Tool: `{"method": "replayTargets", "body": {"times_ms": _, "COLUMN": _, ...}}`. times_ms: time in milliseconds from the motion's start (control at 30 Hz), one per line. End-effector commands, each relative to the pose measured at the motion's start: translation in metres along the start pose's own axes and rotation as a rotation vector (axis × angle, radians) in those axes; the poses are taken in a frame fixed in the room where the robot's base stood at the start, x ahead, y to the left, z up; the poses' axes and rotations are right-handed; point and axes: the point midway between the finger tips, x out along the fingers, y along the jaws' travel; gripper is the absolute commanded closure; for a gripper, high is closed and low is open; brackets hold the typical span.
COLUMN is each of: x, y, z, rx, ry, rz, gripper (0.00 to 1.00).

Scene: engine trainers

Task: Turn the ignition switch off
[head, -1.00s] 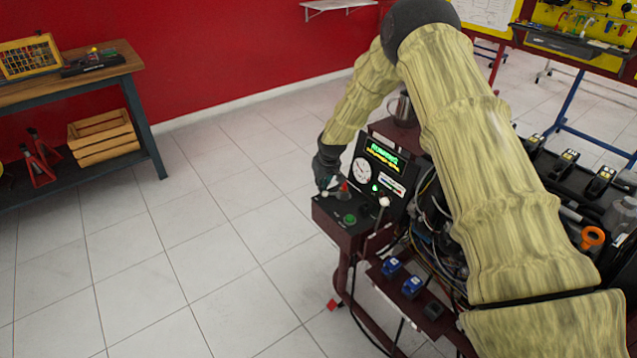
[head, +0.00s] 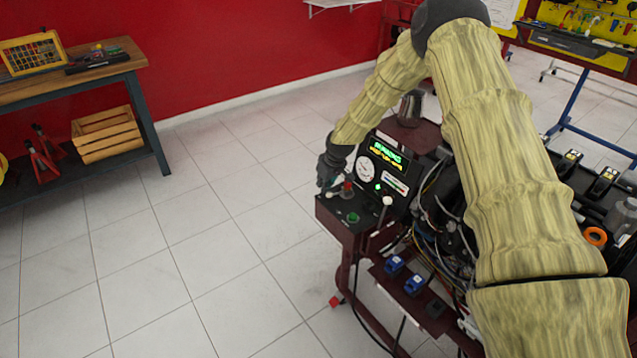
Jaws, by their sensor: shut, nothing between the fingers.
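The engine trainer's control box (head: 341,208) has a dark sloped top with a green button (head: 352,217) and a red knob-like control (head: 347,187). Behind it stands a panel with a round gauge (head: 365,168), a lit green and yellow display (head: 387,154) and a green lamp. My gripper (head: 326,190) is shut and points down at the far left part of the box top, beside the red control. The ignition switch is not clearly visible; the gripper's fingers are small and partly dark, so I cannot tell whether they touch it.
A white-knobbed lever (head: 387,201) stands right of the green button. Blue connectors (head: 414,285) sit on a lower shelf. A workbench (head: 80,88) with a wooden crate (head: 107,133) is at the left. The tiled floor between is clear.

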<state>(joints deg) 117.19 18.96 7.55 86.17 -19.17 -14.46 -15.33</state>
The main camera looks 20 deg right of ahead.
Motion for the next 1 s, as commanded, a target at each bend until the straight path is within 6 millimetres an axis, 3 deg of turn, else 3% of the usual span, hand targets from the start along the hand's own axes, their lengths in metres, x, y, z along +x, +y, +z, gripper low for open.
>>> {"method": "replayTargets", "body": {"times_ms": 1000, "x": -0.013, "y": -0.012, "z": 0.039, "rx": -0.472, "ry": 0.000, "rz": -0.170, "gripper": 1.00}}
